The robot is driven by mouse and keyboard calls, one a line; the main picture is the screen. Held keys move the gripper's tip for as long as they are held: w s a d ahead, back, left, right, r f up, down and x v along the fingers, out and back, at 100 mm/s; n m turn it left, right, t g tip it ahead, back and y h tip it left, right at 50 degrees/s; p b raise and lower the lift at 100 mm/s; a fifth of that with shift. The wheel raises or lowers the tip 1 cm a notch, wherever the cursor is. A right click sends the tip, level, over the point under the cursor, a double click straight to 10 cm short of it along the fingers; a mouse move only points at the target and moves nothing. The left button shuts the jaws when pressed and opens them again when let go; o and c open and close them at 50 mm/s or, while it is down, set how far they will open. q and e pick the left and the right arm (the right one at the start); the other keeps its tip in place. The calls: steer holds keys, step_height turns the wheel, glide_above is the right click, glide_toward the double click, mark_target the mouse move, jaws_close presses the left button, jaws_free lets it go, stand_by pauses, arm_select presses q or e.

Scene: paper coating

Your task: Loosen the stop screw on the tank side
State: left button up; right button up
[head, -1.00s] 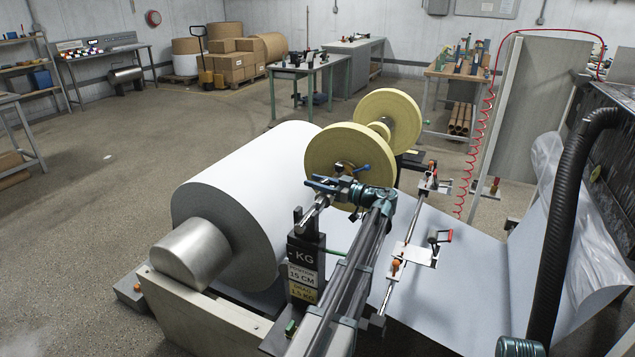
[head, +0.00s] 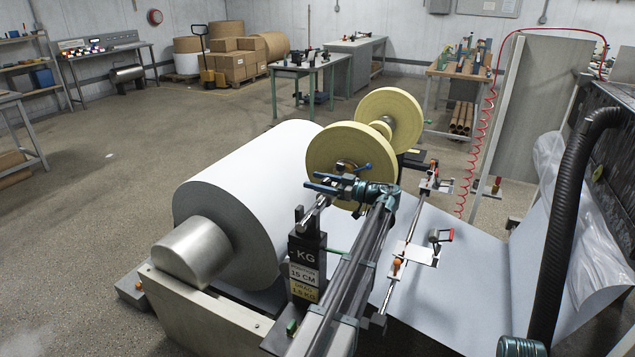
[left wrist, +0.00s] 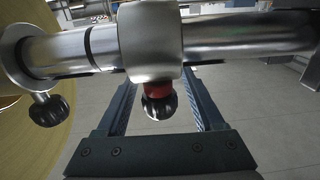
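The stop screw has a black knob with a red ring (left wrist: 158,104) and hangs below a steel collar (left wrist: 150,42) on a horizontal shaft (left wrist: 220,38) in the left wrist view. My left gripper (left wrist: 163,98) is open. Its two blue fingers stand on either side of the knob, with a visible gap on each side. A second black knob (left wrist: 47,109) hangs from another collar at the left, beside the yellow roll. In the head view my left gripper (head: 325,186) is at the near yellow disc (head: 345,150); the screw is too small to make out there.
A large white paper roll (head: 245,190) lies left of my left arm. A black post with a KG label (head: 304,258) stands just below the gripper. A rail with clamps (head: 412,255) is to the right. Open floor (head: 90,200) lies at the left.

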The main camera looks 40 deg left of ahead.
arm_select(q)
steer(key=shift+d, duration=0.1)
steer(key=v, duration=1.3)
steer(key=shift+d, duration=0.3)
steer(key=shift+w, duration=0.15)
steer(key=s+d+f+m+t+h+p, duration=0.1)
steer(key=s+d+f+m+h+p, duration=0.2)
steer(key=s+d+m, duration=0.5)
steer(key=s+d+f+m+t+h+p, duration=0.2)
steer(key=s+d+f+m+h, duration=0.3)
steer(key=d, duration=1.2)
steer(key=s+d+f+m+t+h+p, duration=0.1)
steer(key=s+d+f+m+h+p, duration=0.3)
steer(key=s+d+m+h, duration=0.4)
steer(key=s+d+m, duration=0.3)
steer(key=s+d, duration=0.2)
steer(key=shift+s+d+m+p, duration=0.2)
steer(key=shift+s+m+p, duration=0.15)
steer(key=shift+m+p, duration=0.05)
